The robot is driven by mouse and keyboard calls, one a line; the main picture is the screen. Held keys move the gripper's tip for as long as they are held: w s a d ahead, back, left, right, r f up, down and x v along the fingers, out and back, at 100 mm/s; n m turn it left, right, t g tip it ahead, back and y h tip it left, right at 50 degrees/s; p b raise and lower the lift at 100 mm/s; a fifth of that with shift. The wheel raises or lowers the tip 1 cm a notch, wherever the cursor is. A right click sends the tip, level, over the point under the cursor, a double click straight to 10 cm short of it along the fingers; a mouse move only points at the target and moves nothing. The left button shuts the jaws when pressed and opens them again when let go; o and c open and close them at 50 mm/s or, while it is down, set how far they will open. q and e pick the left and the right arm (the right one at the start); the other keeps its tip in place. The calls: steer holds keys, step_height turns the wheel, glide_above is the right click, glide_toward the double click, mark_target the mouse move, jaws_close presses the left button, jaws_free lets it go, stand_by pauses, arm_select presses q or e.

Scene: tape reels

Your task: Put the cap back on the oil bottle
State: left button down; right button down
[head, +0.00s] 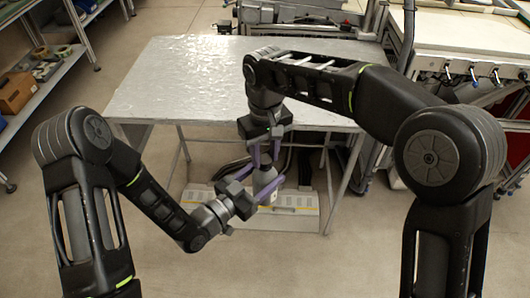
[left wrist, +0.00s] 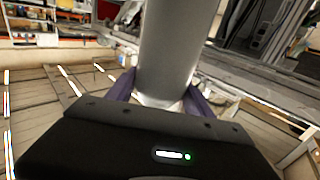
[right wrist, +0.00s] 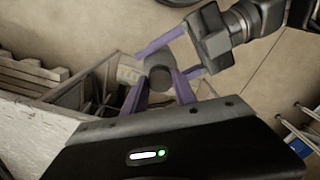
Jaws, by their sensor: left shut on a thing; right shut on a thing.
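The grey oil bottle (head: 264,178) is held in mid-air in front of the table. My left gripper (head: 256,193) is shut around it from the left. In the left wrist view the bottle is a large smooth grey cylinder (left wrist: 168,50) between the purple fingers (left wrist: 160,92). My right gripper (head: 265,158) points down over the bottle's upper end, its fingers closed on what appears to be the cap. In the right wrist view a dark grey round piece (right wrist: 159,79) shows between its fingers (right wrist: 159,88). The fingers hide the joint, so I cannot tell whether cap and bottle touch.
A bare metal-topped table (head: 190,85) stands just behind the grippers. A pale low unit (head: 300,203) is on the floor under it. Shelves (head: 45,75) stand at the left, and a workbench (head: 465,45) at the right. The tabletop is clear.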

steer(key=m, duration=0.9)
steer(key=shift+a+m, duration=0.1)
steer(key=shift+m, duration=0.2)
steer(key=m, duration=0.5)
steer(key=shift+m, duration=0.3)
steer(key=m, duration=1.7)
steer(key=shift+w, duration=0.1)
steer(key=m, duration=0.4)
steer(key=shift+f+m, duration=0.3)
steer(key=shift+f, duration=0.05)
steer(key=m, duration=0.2)
steer(key=shift+s+d+f+m, duration=0.3)
steer(key=shift+d+f+m, duration=0.1)
steer(key=shift+m, duration=0.4)
steer(key=shift+w+a+r+m, duration=0.2)
steer(key=shift+r+m, duration=0.3)
steer(key=shift+r, duration=0.05)
